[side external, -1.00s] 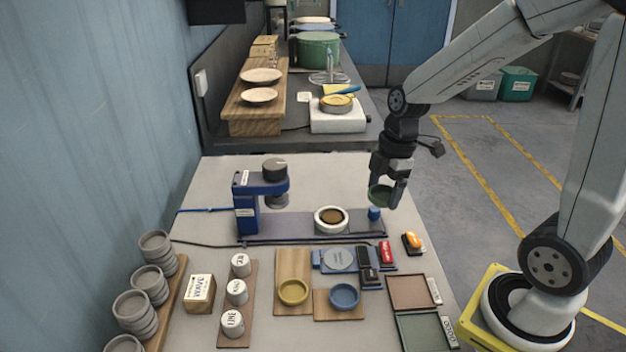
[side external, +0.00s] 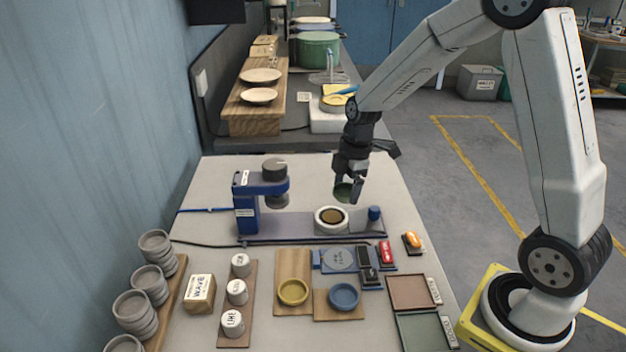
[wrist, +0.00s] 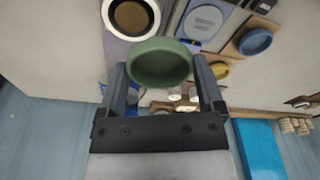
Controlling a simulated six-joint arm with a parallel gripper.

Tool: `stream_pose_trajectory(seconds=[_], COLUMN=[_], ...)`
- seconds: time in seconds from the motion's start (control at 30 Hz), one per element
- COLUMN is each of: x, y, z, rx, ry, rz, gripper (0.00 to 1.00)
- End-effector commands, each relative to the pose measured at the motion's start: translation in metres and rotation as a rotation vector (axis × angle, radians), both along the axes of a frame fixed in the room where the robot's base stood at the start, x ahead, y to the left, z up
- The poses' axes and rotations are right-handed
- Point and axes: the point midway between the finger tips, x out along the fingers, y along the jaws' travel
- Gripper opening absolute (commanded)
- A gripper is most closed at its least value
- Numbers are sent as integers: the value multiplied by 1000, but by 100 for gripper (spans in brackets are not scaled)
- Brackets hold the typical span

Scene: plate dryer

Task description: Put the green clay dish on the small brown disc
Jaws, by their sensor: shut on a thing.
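The green clay dish (side external: 344,192) is held in the jaws of my gripper (side external: 348,186), above the work table. In the wrist view the dish (wrist: 160,63) sits between the two fingers of my gripper (wrist: 162,75), which are shut on it. The small brown disc (side external: 331,216) lies inside a white ring on the blue base plate. The held dish is above it and slightly behind and to the right, apart from it. The disc also shows in the wrist view (wrist: 131,17), beyond the dish at the upper left.
A blue stand with a dark cylinder (side external: 274,170) rises left of the disc. A small blue knob (side external: 374,213) is right of it. A yellow dish (side external: 293,291) and a blue dish (side external: 343,297) sit on wooden boards in front. Grey bowls (side external: 133,312) are stacked at the left.

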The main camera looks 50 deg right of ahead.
Motion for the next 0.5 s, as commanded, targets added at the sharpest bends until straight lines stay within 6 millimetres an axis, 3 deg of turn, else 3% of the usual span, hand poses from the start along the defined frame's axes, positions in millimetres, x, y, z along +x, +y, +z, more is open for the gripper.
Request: stream_pose_trajectory(seconds=[0.3,0.5], x=[26,35], y=[-3,-4], z=[-32,-42], rx=[0,0], ry=[1,0], rz=[0,1], gripper=[27,27])
